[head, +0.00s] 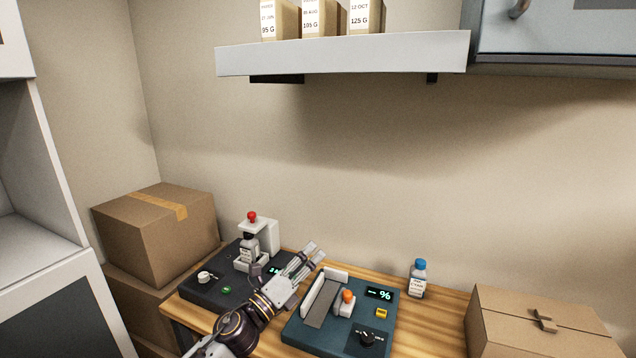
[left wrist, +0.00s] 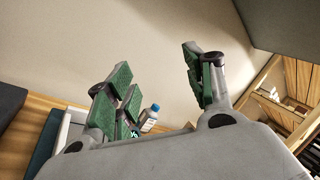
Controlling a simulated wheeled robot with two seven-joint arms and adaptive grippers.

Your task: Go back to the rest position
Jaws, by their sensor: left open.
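My left gripper (head: 313,252) reaches in from the bottom of the head view and hangs above the bench, between the dark machine and the teal machine. It is open and empty. In the left wrist view its green-padded fingers (left wrist: 165,85) are spread apart with nothing between them. My right gripper is not in view.
Cardboard boxes (head: 150,240) flank the wooden bench (head: 440,310). A shelf (head: 345,56) hangs above.

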